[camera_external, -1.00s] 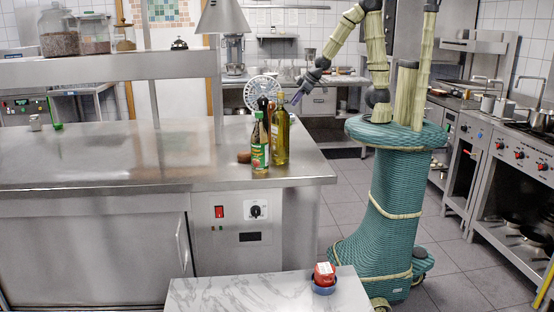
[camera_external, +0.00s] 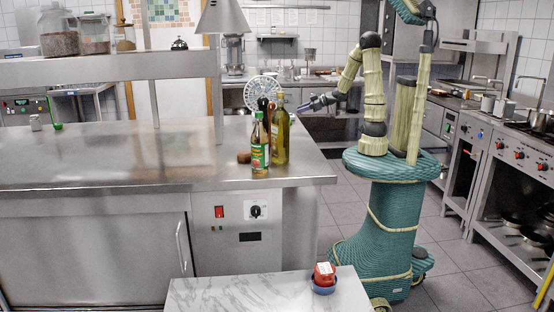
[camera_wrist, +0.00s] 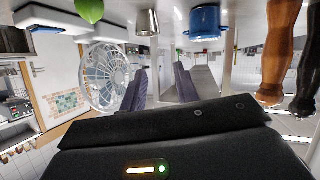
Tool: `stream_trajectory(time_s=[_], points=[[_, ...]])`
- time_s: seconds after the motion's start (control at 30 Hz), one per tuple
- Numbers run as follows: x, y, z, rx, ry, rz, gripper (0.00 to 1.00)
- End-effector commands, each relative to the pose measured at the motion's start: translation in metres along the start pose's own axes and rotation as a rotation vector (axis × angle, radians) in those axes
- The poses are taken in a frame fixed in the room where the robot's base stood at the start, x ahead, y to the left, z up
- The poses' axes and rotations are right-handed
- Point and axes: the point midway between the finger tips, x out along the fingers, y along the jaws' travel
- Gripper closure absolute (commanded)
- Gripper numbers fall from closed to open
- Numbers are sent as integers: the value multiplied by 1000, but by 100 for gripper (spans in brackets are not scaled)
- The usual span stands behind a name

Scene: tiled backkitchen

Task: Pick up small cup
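The wrist view is upside down. In it, a small metal cup (camera_wrist: 148,22) stands on a pale surface at the top, left of a blue pot (camera_wrist: 205,21). I cannot make the metal cup out in the external view. My gripper (camera_wrist: 160,84) shows two grey-purple fingers with a clear gap and nothing between them. In the external view, my gripper (camera_external: 308,105) is held level and points left, just right of the bottles. The cup is apart from the fingers.
An oil bottle (camera_external: 280,137) and a sauce bottle (camera_external: 260,146) stand at the steel counter's (camera_external: 110,160) right end. A red item (camera_external: 324,272) sits in a blue bowl (camera_external: 323,289) on a marble table (camera_external: 235,293).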

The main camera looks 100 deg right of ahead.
Motion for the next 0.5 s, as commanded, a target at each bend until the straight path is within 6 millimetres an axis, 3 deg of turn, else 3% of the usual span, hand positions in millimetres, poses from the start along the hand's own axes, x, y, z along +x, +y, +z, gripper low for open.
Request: stream_trajectory(time_s=[0.07, 0.5], points=[[-2, 4, 7, 5, 17, 2, 69], [-2, 4, 3, 4, 26, -3, 69]])
